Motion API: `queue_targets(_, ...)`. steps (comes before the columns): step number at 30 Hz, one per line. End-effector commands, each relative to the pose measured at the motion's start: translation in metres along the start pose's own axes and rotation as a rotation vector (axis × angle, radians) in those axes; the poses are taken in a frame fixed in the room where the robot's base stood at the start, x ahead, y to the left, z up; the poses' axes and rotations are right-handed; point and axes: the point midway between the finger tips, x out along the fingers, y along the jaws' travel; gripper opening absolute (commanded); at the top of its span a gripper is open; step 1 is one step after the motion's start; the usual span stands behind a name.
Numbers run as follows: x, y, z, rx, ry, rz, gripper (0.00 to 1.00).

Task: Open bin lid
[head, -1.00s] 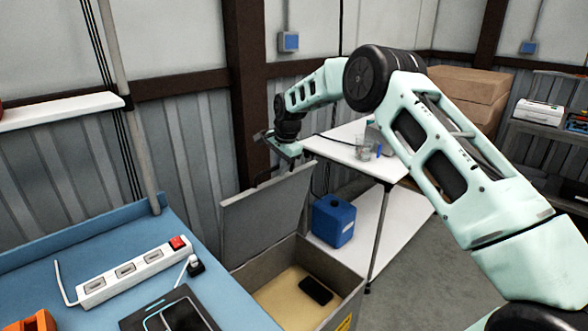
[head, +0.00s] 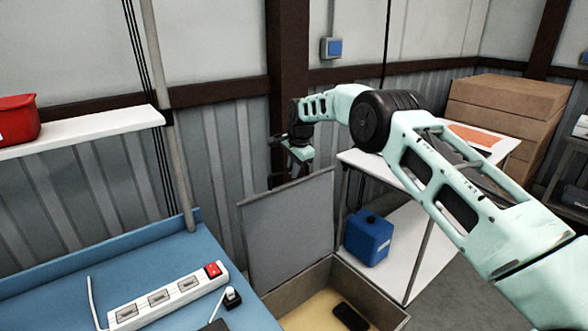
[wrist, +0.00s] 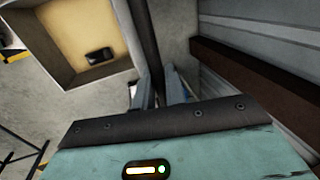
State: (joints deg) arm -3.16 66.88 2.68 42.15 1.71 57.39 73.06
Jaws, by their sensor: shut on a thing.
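The bin (head: 372,288) is a grey box with a tan floor, standing past the end of the blue bench. Its grey lid (head: 288,228) is raised and stands roughly upright along the bin's left side. My gripper (head: 299,166) is at the lid's top edge and shut on it. In the wrist view, the lid (wrist: 147,38) shows nearly edge-on as a dark strip running to the fingers of my gripper (wrist: 164,90). The bin (wrist: 44,38) also shows there, open, to the left of the lid. The exact contact at the fingertips is partly hidden.
A dark object (head: 350,316) lies in the bin. A blue canister (head: 368,238) stands on a white table's lower shelf behind it. A power strip (head: 168,296) lies on the blue bench (head: 60,300). The corrugated wall (head: 225,160) is close behind the lid.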

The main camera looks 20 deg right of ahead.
Motion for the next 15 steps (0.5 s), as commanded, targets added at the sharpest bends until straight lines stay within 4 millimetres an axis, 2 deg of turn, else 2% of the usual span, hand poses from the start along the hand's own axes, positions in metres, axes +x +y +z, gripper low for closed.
queue_targets(4,0.0,0.0005,-0.0021,0.0,0.003,0.0,0.0)
queue_targets(5,0.0,0.0005,-0.0021,0.0,0.003,0.0,0.15)
queue_targets(6,-0.0001,0.0005,-0.002,0.0,0.003,0.0,0.26)
queue_targets(7,0.0,0.0005,-0.0019,0.0,0.003,0.0,0.3)
queue_targets(15,-0.0006,0.0003,-0.0009,0.0,0.001,0.0,0.3)
